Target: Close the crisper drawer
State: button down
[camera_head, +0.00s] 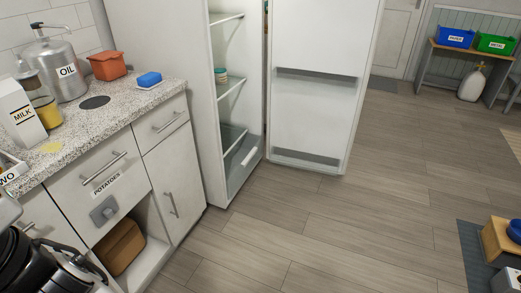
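The fridge (175,95) stands open at the upper middle, with its door (313,120) swung out to the right. The crisper drawer (243,166) is at the bottom of the fridge, with a grey front and a clear upper part. I cannot tell from this angle how far the drawer is pulled out. Part of my arm, black and grey, shows at the lower left corner, well away from the drawer. My gripper's fingertips are not visible.
Bare wooden floor (300,225) lies before the fridge. A wooden stand (497,240) is at the lower right.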

aim_at(253, 151)
jog(key=i+l, duration=0.2)
jog(key=i, duration=0.25)
jog(key=i+l, duration=0.25)
jog(key=i, duration=0.2)
jog(key=i+l, duration=0.2)
jog(key=i, duration=0.25)
jog(key=i+l+z, duration=0.1)
jog(key=i, duration=0.35)
jog(key=i+l, duration=0.3)
jog(key=i, duration=0.15)
jog(key=i+j, duration=0.3)
jog(key=i, duration=0.2)
